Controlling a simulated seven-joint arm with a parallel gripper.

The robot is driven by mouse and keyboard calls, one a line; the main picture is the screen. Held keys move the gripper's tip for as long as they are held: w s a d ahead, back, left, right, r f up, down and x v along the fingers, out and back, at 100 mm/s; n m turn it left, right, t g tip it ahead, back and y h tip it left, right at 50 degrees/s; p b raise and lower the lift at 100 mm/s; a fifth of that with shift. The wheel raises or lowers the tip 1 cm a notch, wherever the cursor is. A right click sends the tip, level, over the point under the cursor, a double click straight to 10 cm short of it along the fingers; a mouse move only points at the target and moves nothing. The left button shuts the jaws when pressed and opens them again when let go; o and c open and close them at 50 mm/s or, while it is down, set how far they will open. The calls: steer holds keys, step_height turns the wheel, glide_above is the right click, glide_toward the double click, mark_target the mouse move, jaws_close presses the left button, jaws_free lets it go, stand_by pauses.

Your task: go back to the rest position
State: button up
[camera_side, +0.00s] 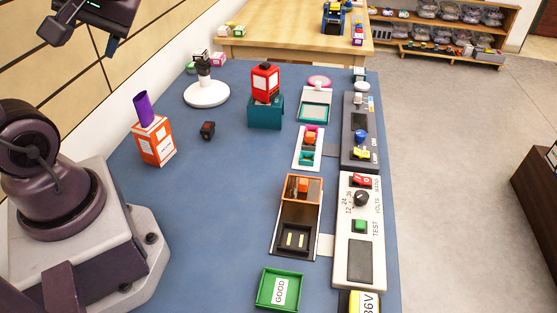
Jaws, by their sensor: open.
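My gripper (82,27) is at the top left, raised high above and to the left of the blue table (190,240). It is open and holds nothing visible. It is partly cut off by the top edge, so its fingers show only in part. It touches nothing on the table.
An orange box (156,148) with a purple cylinder, a small dark block (207,130), a white round stand (206,95) and a red object (265,82) on a teal block stand on the table. Control panels (359,235) line its right side; a green GOOD tray (279,290) lies in front.

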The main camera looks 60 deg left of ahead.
steer(key=w+d+f+m+t+h, duration=0.1)
steer(key=w+d+m+t+h, duration=0.4)
steer(key=m+t, duration=0.4)
steer(key=d+m+h, duration=0.1)
steer(key=d+m, duration=0.1)
steer(key=shift+w+d+f+m, duration=0.15)
steer(key=shift+w+f+m, duration=0.2)
steer(key=shift+w+m, duration=0.05)
